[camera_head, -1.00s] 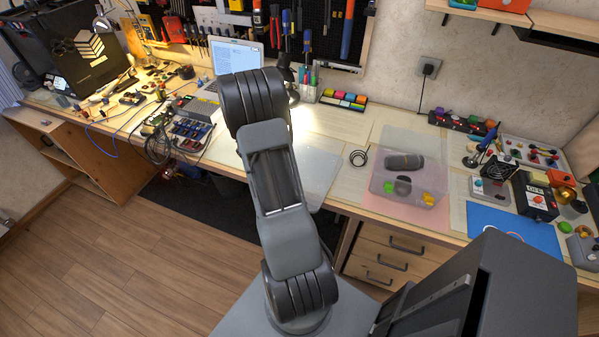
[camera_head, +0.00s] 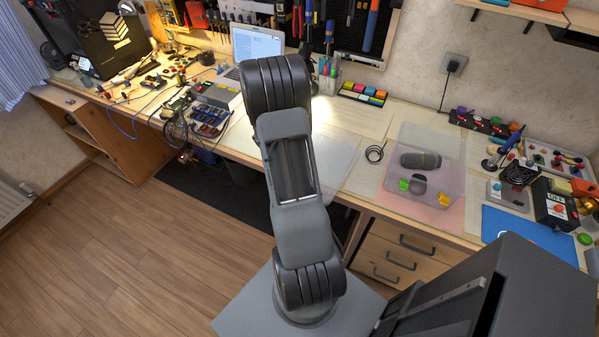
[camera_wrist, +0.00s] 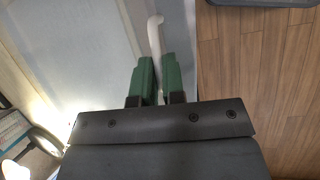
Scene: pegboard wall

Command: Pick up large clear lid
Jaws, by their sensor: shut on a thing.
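My gripper (camera_wrist: 159,75) shows in the wrist view with two green fingers. They are closed on a pale, curved lip that rises between them, which looks like the rim of the large clear lid (camera_wrist: 155,32). A translucent pale surface spreads to the left of the fingers. In the head view, a clear pale sheet, likely this lid (camera_head: 335,160), shows at the bench's front edge, partly hidden behind my arm. My gripper is hidden behind my arm there. I cannot tell whether the lid is raised off the bench.
A clear box (camera_head: 452,185) holds a dark roll and small coloured pieces. A black cable coil (camera_head: 375,153) lies left of it. Another clear sheet (camera_head: 425,137) lies behind the box. A laptop (camera_head: 257,42) and pen cup (camera_head: 327,80) stand at the back. Open floor (camera_head: 130,225) lies left.

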